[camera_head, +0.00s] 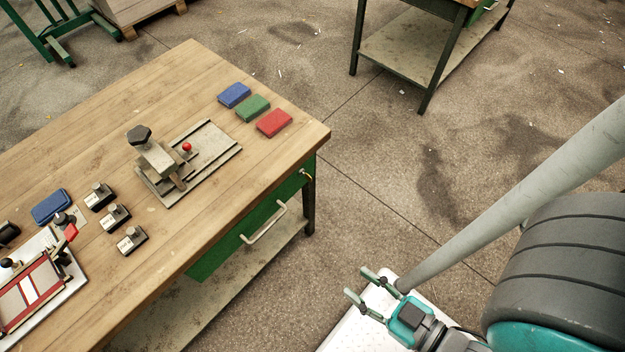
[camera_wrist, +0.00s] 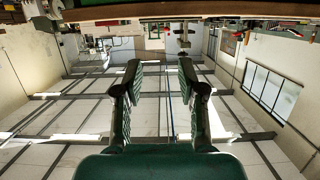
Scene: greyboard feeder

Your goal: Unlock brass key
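A small brass key (camera_head: 305,174) shows at the upper right of the green drawer front (camera_head: 236,239) under the wooden bench top. It is too small to tell how it is turned. The drawer looks shut and has a pale bar handle (camera_head: 264,224). My gripper (camera_head: 358,282) is at the lower right of the head view, apart from the bench and the key. Its two fingers are spread with nothing between them. The wrist view shows the same open fingers (camera_wrist: 160,78), with the room beyond; the key cannot be made out there.
The bench top (camera_head: 200,85) holds a clamp fixture (camera_head: 158,160), several stamp-like blocks, and blue, green and red pads (camera_head: 274,122). A second bench (camera_head: 420,40) stands at the back. Open floor (camera_head: 390,170) lies right of the near bench.

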